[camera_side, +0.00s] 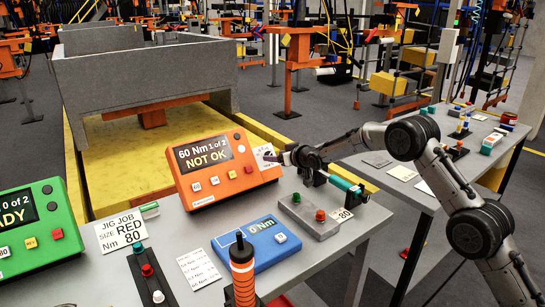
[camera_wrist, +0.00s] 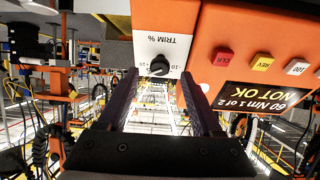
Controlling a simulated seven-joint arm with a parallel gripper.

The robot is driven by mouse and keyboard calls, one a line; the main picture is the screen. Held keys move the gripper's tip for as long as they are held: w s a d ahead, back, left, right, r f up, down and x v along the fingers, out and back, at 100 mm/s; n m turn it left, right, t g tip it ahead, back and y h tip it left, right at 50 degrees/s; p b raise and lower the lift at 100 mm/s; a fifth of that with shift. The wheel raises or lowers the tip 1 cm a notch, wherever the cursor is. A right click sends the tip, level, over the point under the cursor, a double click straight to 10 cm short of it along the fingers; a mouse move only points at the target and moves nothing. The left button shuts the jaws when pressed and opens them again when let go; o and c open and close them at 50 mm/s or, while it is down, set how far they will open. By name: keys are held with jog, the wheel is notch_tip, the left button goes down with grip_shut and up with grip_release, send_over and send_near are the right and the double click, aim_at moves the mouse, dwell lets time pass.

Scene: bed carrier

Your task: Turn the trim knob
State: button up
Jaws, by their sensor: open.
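The trim knob (camera_wrist: 159,65) is a small round black knob on a white panel (camera_wrist: 165,30) marked "TRIM %". The panel is at the side of the orange controller (camera_side: 222,170), which reads "60 Nm 1 of 2 NOT OK". My gripper (camera_wrist: 160,77) is open, with one dark finger on each side of the knob in the wrist view. A gap shows between the knob and each finger; depth is hard to judge. In the side view my gripper (camera_side: 275,157) reaches the panel (camera_side: 262,152) from the right. I cannot pick out the knob there.
The orange controller's buttons, including a red CLR button (camera_wrist: 224,56), lie right of the fingers in the wrist view. A grey box with green and red buttons (camera_side: 310,215) and a blue "0 Nm" unit (camera_side: 256,243) stand below my gripper. A green controller (camera_side: 40,230) is far left.

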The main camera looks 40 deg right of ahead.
jog(key=shift+x, duration=1.45)
grip_shut()
